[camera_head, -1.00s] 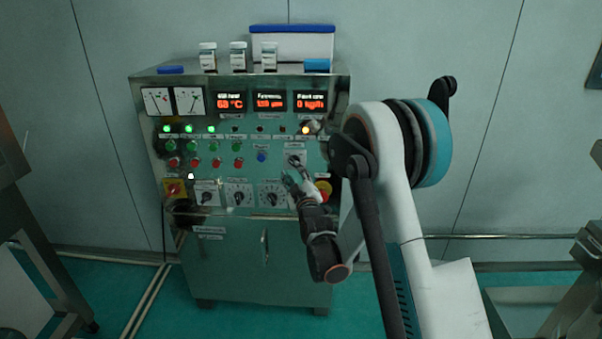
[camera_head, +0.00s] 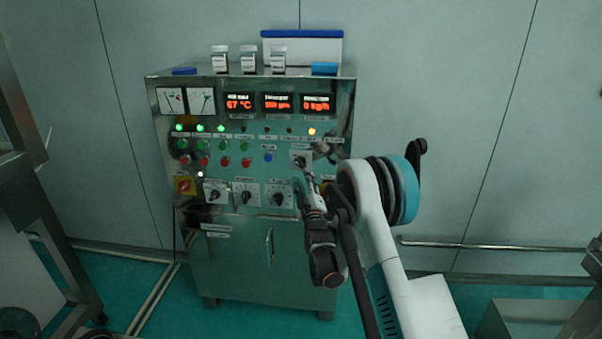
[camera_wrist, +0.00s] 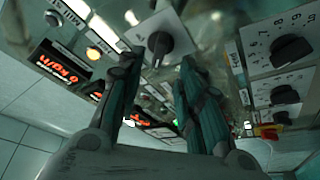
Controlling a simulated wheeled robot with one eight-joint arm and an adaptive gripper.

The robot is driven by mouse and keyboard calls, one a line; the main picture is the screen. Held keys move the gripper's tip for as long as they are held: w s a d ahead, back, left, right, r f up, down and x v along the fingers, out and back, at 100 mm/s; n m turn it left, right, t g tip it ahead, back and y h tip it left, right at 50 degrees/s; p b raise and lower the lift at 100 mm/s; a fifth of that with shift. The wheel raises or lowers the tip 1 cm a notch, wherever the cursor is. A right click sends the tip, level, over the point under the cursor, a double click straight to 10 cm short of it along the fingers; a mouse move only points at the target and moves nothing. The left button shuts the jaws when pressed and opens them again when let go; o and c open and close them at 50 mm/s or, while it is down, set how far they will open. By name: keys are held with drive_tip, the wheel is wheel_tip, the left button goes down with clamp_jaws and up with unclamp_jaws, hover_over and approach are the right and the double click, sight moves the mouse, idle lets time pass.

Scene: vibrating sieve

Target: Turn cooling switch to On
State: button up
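A black rotary switch on a white plate (camera_head: 301,158) sits on the upper right of the control cabinet's front panel. In the wrist view its dark knob (camera_wrist: 160,45) lies just ahead of my fingers, in the space between them. I cannot read its label, so I cannot confirm that it is the cooling switch. My gripper (camera_head: 307,178) is just below the switch in the head view. In the wrist view my gripper (camera_wrist: 158,68) has its two fingers spread apart with nothing held. Whether a fingertip touches the knob is unclear.
The cabinet (camera_head: 240,262) has dial knobs (camera_head: 278,197) below the switch, with buttons and lamps to its left. Red displays (camera_head: 277,103) are above. Bottles (camera_head: 248,60) and a blue-lidded box (camera_head: 302,48) stand on top. A metal frame (camera_head: 30,190) is at left.

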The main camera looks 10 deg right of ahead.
sight(300, 166)
drive_tip(key=b+x, duration=0.1)
drive_tip(key=x, duration=0.5)
drive_tip(key=shift+w, duration=0.2)
clamp_jaws()
